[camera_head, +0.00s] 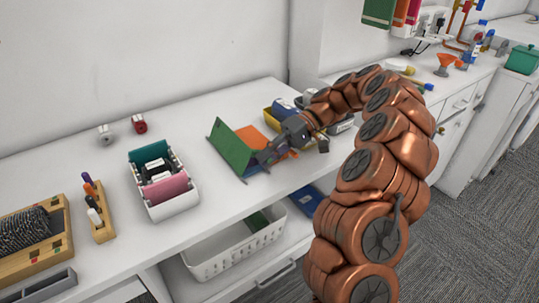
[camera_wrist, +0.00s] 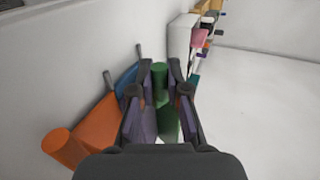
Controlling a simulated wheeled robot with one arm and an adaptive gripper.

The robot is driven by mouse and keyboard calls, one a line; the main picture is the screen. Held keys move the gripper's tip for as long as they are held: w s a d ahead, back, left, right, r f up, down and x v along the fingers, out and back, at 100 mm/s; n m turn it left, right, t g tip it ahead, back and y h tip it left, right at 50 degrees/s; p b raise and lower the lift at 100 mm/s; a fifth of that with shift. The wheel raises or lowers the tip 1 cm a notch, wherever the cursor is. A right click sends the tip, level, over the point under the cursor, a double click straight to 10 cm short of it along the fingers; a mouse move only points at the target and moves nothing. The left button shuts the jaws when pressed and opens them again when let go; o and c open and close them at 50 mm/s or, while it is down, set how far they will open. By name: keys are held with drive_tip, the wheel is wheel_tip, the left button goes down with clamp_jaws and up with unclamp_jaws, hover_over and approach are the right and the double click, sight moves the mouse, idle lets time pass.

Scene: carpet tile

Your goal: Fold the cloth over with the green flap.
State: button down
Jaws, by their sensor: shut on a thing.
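The cloth lies near the middle of the white worktop. Its green flap (camera_head: 232,148) is raised and tilted, and it also shows in the wrist view (camera_wrist: 165,118). Its orange part (camera_head: 254,137) is behind and to the right of the flap; orange with a thick rounded edge (camera_wrist: 82,133) shows at left in the wrist view. My gripper (camera_head: 263,160) is at the flap's right side and closed on green material, with the fingers (camera_wrist: 160,78) on either side of it. My gripper and wrist hide part of the cloth in the head view.
A yellow bin (camera_head: 271,119) with blue contents is just behind the cloth. A white organiser (camera_head: 170,201) with a pink item stands to the left, with a marker block (camera_head: 98,214) beyond it. A white basket (camera_head: 207,267) is on the shelf below.

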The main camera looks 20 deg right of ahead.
drive_tip(key=shift+w+d+r, duration=0.1)
drive_tip(key=shift+w+r, duration=0.05)
drive_tip(key=c, duration=1.3)
unclamp_jaws()
drive_tip(key=shift+d, duration=0.1)
drive_tip(key=shift+c, duration=0.2)
drive_tip(key=shift+o, duration=1)
